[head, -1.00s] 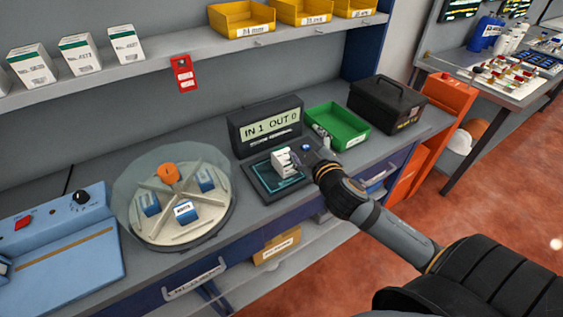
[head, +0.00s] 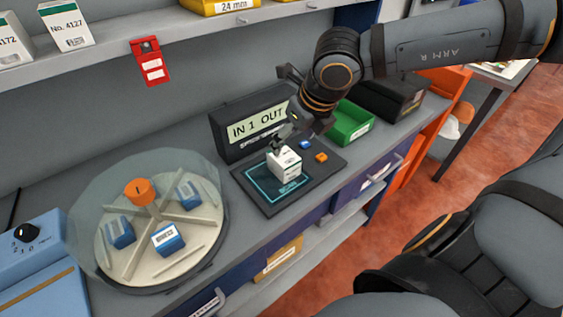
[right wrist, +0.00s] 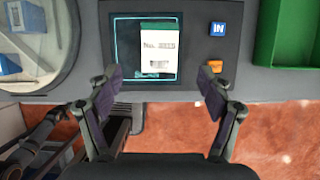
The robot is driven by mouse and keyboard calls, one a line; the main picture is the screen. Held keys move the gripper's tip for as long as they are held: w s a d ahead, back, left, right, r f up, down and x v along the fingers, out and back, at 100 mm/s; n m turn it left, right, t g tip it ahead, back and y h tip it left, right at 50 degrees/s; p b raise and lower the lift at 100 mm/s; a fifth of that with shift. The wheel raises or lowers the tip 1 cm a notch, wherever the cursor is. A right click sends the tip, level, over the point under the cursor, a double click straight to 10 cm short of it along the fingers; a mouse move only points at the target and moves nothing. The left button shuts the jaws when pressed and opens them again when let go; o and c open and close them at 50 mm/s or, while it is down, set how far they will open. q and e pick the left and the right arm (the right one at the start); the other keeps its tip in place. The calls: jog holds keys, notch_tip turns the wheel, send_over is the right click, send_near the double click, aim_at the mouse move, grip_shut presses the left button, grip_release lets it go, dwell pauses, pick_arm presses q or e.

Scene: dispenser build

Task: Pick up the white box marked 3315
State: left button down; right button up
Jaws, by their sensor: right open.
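The white box marked 3315 (head: 285,164) stands on the dark pad (head: 263,202) with a lit teal outline, in front of the display. In the right wrist view, the box (right wrist: 159,50) shows its printed number and a green band along its top edge. My right gripper (head: 284,110) is over the pad in the head view, its lower finger overlapping the box's top edge. In the right wrist view, the right gripper (right wrist: 160,76) has its fingers wide apart, with nothing between the tips and the box just beyond them. My left gripper is not in view.
The display (head: 255,125) reads "IN 1 OUT", the rest covered by my arm. A blue button (head: 306,144) and an orange button (head: 321,157) sit right of the box. A domed carousel (head: 145,225) with blue boxes stands left. A green bin (head: 352,124) stands at the right.

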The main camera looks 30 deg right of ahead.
aim_at(285, 156)
jog(key=x, duration=0.4)
jog(key=shift+f, duration=0.15)
jog(key=shift+w+f, duration=0.2)
jog(key=shift+f, duration=0.6)
jog(key=x, duration=0.4)
jog(key=shift+w+a+f, duration=0.1)
jog(key=shift+w+f, duration=0.05)
jog(key=shift+c, duration=0.6)
jog(key=shift+p, duration=0.3)
jog(key=c, duration=1.4)
